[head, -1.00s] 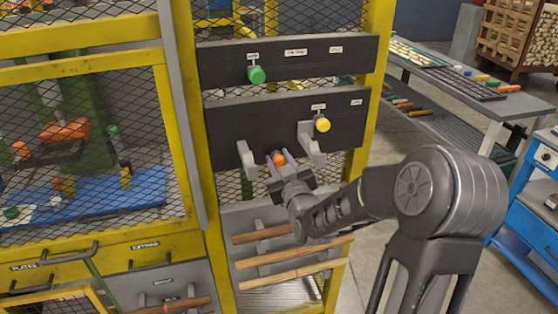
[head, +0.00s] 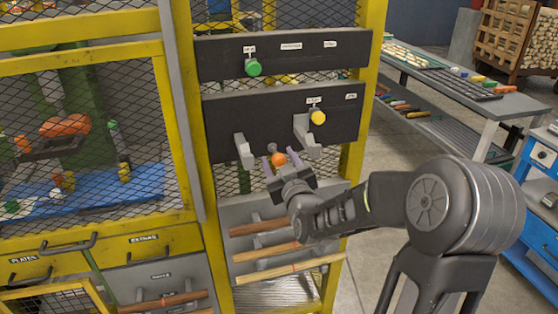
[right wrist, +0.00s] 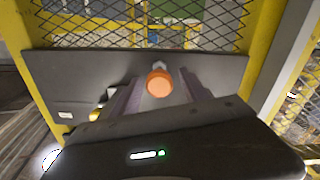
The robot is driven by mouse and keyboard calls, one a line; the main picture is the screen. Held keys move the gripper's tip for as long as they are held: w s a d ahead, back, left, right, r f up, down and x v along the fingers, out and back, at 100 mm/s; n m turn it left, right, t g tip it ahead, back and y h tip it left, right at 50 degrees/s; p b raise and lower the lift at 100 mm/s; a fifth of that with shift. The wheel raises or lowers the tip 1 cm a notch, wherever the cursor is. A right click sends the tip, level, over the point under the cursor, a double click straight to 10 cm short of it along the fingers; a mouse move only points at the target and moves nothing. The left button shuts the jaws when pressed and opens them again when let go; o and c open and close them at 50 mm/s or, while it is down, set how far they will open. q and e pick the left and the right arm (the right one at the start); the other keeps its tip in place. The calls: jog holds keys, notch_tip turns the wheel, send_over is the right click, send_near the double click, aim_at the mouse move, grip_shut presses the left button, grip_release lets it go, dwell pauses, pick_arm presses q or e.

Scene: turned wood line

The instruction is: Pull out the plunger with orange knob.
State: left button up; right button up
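The plunger's orange knob (head: 279,159) stands out in front of the lower edge of the dark lower panel (head: 225,120), between two grey brackets. A short grey piece shows behind the knob. My right gripper (head: 281,161) is at the knob, with one finger on each side. My left gripper is in neither view.
A green knob (head: 253,68) is on the upper panel and a yellow knob (head: 318,118) is on the lower panel. The grey brackets (head: 244,150) (head: 307,138) flank my gripper closely. Wooden rods (head: 290,268) lie below. A grey workbench (head: 450,85) stands at the right.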

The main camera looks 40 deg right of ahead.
aim_at(280, 163)
jog(key=b+v, duration=0.2)
jog(key=v, duration=0.4)
jog(key=shift+f+b, duration=0.15)
jog(key=shift+b, duration=0.25)
jog(key=shift+b+v, duration=0.55)
jog(key=shift+v, duration=0.35)
